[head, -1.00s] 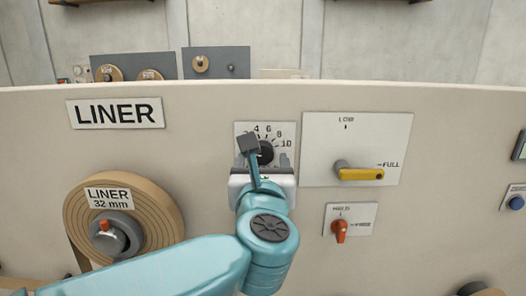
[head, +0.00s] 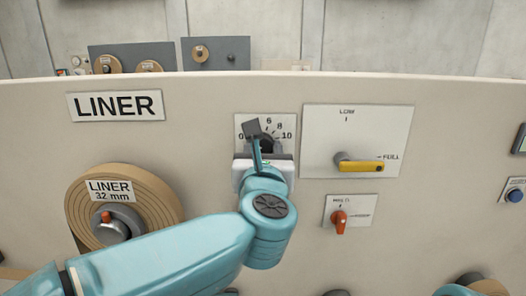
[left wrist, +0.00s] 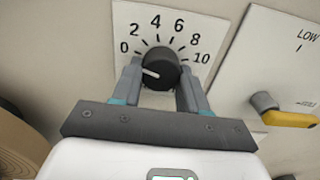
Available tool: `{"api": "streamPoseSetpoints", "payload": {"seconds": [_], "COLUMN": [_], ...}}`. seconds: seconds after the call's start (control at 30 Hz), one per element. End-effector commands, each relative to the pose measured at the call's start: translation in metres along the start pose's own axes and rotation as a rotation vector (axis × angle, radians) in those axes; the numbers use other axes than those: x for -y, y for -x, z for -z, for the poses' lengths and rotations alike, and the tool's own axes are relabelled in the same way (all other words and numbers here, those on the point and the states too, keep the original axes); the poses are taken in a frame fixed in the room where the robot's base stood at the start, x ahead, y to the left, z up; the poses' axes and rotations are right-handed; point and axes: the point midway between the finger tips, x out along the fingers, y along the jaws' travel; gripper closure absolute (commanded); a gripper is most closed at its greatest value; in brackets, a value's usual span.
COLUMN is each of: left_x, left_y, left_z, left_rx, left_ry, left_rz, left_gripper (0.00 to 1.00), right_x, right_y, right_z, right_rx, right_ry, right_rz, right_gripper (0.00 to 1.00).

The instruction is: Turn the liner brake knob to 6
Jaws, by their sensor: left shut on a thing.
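The liner brake knob is a round black knob (left wrist: 160,69) on a white dial plate (left wrist: 185,20) marked 0, 2, 4, 6, 8 and 10. In the left wrist view its white pointer line points left, near the 0 end of the scale. My left gripper (left wrist: 159,86) has a finger on each side of the knob and is shut on it. In the head view the gripper (head: 266,148) and wrist hide much of the knob and the lower dial. My right gripper does not show.
A yellow-handled lever (head: 360,166) on a LOW/FULL plate is just right of the dial. An orange switch (head: 339,219) is below it. A LINER roll (head: 150,195) is at lower left under the LINER sign (head: 115,105). A blue button (head: 515,196) is at far right.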

Motion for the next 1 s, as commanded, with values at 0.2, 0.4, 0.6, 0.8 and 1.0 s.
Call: {"api": "streamPoseSetpoints", "payload": {"seconds": [0.2,0.4,0.6,0.8,1.0], "left_x": [-0.001,-0.001,-0.002,-0.003,-0.003], "left_y": [0.000,0.000,0.000,0.000,0.000], "left_z": [-0.001,-0.001,-0.002,-0.003,-0.004], "left_rx": [0.000,0.000,0.000,0.000,0.000], "left_ry": [-0.105,-0.274,-0.467,-0.656,-0.848], "left_rz": [-0.001,-0.001,0.000,0.000,0.001], "left_gripper": [0.87,0.87,0.87,0.87,0.87], "right_x": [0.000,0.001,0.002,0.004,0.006], "right_y": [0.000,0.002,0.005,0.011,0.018], "right_z": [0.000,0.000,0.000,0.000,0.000], "right_rx": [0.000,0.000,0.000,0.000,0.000], "right_ry": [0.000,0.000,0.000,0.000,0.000], "right_rz": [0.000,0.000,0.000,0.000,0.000], "right_gripper": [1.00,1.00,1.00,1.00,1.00]}}
